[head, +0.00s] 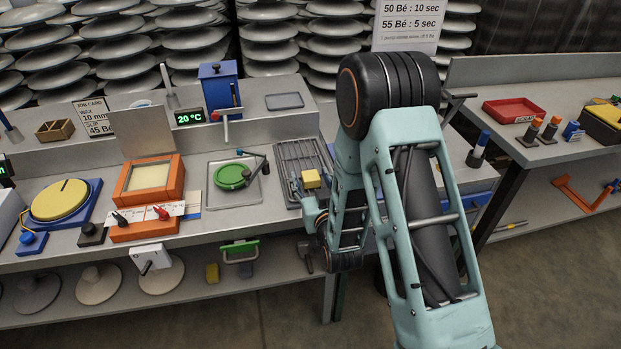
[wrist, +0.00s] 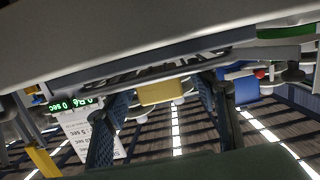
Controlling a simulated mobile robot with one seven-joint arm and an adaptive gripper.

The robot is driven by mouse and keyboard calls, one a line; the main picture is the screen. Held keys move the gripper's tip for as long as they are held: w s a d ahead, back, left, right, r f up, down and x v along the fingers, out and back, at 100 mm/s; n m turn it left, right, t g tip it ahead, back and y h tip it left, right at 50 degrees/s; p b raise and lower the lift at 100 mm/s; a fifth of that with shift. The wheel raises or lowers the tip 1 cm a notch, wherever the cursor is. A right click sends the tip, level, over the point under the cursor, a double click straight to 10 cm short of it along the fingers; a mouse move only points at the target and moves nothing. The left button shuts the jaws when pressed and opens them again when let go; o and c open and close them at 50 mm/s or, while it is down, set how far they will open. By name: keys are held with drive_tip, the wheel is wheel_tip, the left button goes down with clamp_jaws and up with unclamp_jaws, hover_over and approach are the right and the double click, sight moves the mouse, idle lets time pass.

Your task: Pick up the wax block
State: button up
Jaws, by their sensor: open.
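A small yellow block (head: 311,179), which looks like the wax block, is at the front of the grey ribbed drain tray (head: 297,153) on the bench. In the wrist view the yellow block (wrist: 163,92) shows between and beyond the two dark fingers. My gripper (head: 309,186) is at the bench's front edge, right at the block. It is open, with a finger to each side of the block in the wrist view (wrist: 167,93). I cannot tell whether either finger touches it. My arm hides part of the bench to the right of the block.
Left of the ribbed tray is a shallow tray (head: 222,194) with a green round dish (head: 231,177). An orange framed box (head: 149,181) stands further left. A dark yellow block (head: 212,272) and a green-handled tool (head: 239,252) are on the lower shelf.

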sight(311, 175)
drive_tip(key=shift+c, duration=0.7)
drive_tip(key=c, duration=1.1)
drive_tip(key=shift+r, duration=0.45)
wheel_tip(311, 175, up, 2)
drive_tip(key=shift+r, duration=0.1)
drive_tip(key=s+r+p, duration=0.3)
drive_tip(key=s+p, duration=0.1)
drive_tip(key=p, duration=0.2)
drive_tip(key=s+r+p, duration=0.3)
drive_tip(key=s+p, duration=0.2)
drive_tip(key=p, duration=0.1)
drive_tip(key=s+r+p, duration=0.4)
drive_tip(key=s+p, duration=0.1)
drive_tip(key=p, duration=0.1)
drive_tip(key=shift+d, duration=0.1)
